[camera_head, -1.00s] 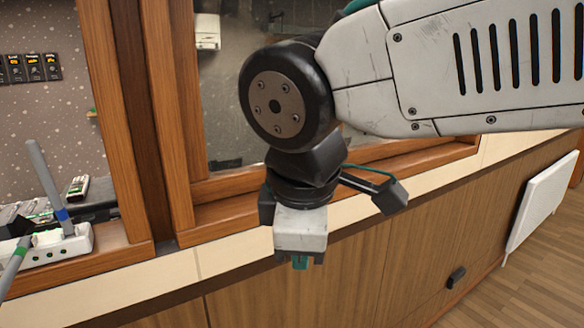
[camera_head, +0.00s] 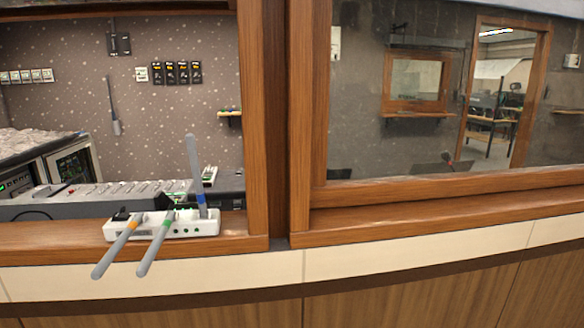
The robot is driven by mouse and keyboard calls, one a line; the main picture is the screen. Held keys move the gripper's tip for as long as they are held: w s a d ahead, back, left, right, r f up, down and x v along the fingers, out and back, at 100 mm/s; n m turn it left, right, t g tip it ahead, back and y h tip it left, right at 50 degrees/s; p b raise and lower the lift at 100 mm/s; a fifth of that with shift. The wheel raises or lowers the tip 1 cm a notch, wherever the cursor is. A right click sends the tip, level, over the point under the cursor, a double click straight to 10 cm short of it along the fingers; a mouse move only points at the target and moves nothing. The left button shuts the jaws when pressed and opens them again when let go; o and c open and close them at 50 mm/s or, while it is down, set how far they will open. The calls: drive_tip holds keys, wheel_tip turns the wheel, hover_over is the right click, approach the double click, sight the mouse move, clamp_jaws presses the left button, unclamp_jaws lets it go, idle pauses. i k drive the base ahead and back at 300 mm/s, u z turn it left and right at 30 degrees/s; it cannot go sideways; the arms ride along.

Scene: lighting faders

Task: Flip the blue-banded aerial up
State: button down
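A white box (camera_head: 150,230) with several grey aerials sits on the wooden ledge at the left. The blue-banded aerial (camera_head: 194,165) stands nearly upright at the box's right side, its blue band low near the base. The green-banded aerial (camera_head: 156,245) and the orange-banded aerial (camera_head: 115,248) point down and forward over the ledge's front edge. My gripper is not in this view.
The ledge (camera_head: 60,238) runs beneath a window frame with a thick wooden post (camera_head: 255,120) just right of the box. A mixing desk (camera_head: 100,200) lies behind the box. The ledge right of the post is clear.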

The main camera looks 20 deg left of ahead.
sight(191, 144)
drive_tip(key=z, duration=2.2)
drive_tip(key=k, duration=0.75)
drive_tip(key=u, duration=2.75)
